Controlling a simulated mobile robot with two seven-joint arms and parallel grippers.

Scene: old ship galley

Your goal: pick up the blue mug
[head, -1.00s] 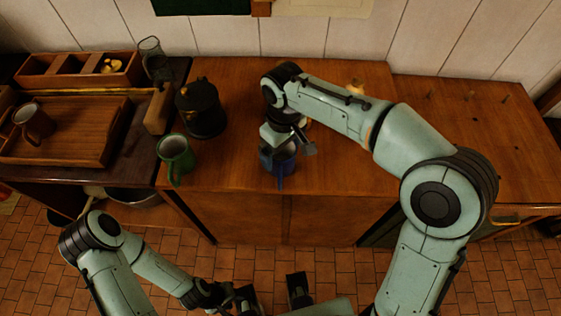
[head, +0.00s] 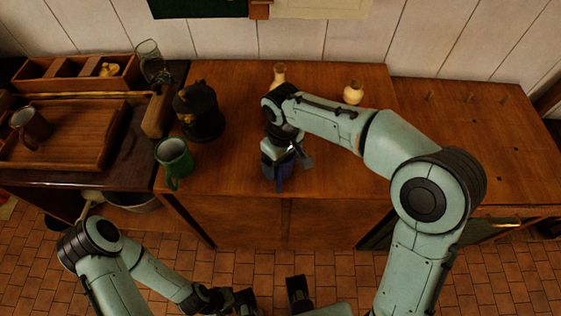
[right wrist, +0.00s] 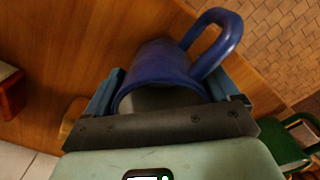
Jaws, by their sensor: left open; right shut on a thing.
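The blue mug (head: 284,184) is near the front edge of the wooden counter in the head view, mostly hidden by my right gripper (head: 279,163). In the right wrist view the blue mug (right wrist: 160,64) fills the space between the fingers of my right gripper (right wrist: 165,98), its handle sticking out at the upper right. The right gripper is shut on the mug's body. I cannot tell whether the mug's base touches the counter. My left gripper (head: 272,297) is open and empty, low in front of the counter.
A green mug (head: 173,160) and a dark pot (head: 199,112) stand left of the blue mug. Two pale vases (head: 279,76) (head: 353,93) stand behind. A wooden tray (head: 104,149) holds a brown mug (head: 31,125). The counter right of the vases has several pegs.

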